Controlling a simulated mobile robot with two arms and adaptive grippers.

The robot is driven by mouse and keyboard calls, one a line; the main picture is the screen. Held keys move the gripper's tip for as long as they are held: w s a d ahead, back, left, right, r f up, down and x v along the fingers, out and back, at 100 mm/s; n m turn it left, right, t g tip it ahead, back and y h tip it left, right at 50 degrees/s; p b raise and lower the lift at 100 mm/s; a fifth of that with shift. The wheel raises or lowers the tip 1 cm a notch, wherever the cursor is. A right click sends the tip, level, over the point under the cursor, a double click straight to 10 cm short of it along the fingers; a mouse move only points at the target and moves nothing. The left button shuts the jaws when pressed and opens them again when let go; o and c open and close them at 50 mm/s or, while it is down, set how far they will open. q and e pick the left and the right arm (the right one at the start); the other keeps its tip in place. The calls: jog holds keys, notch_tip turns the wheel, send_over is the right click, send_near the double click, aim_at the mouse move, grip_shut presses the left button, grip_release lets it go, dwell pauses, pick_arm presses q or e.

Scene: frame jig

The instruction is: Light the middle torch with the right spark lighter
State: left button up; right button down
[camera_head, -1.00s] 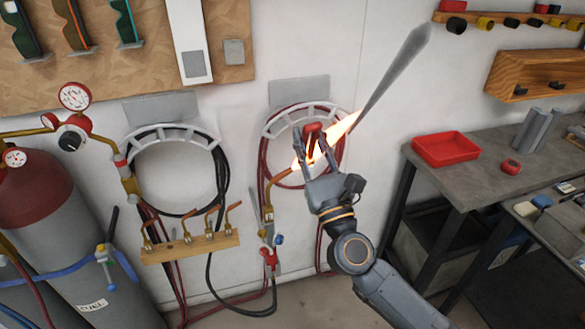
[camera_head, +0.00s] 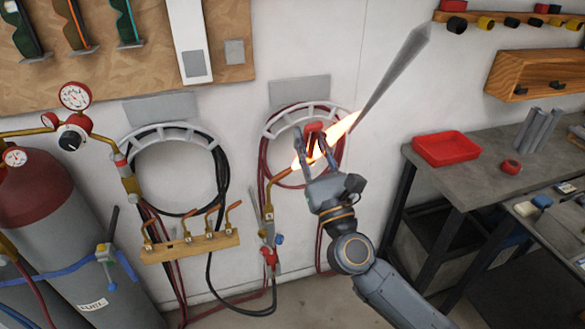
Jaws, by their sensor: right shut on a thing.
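My right gripper (camera_head: 316,152) is shut on a red spark lighter (camera_head: 314,132) and holds it upright in front of the hose hanger on the wall. A torch (camera_head: 269,235) with red and blue knobs stands to the left of the gripper, its copper tube (camera_head: 282,178) bending up to the right. An orange flame (camera_head: 345,124) streams from the tip area up to the right, behind the gripper and lighter, with a grey plume (camera_head: 395,75) beyond it. The exact tip is hidden by the gripper fingers. My left gripper is not in view.
A wooden rack (camera_head: 205,247) holds several copper nozzles. Gas cylinders (camera_head: 60,235) with gauges (camera_head: 75,96) stand left. Black hose (camera_head: 223,170) and red hose (camera_head: 264,155) hang on the wall. A workbench (camera_head: 465,180) with a red tray (camera_head: 446,148) is right.

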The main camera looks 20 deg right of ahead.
jog(key=s+a+b, duration=0.1)
jog(key=s, duration=1.2)
jog(key=shift+a+f, duration=0.15)
jog(key=shift+f, duration=0.3)
jog(key=shift+f, duration=0.1)
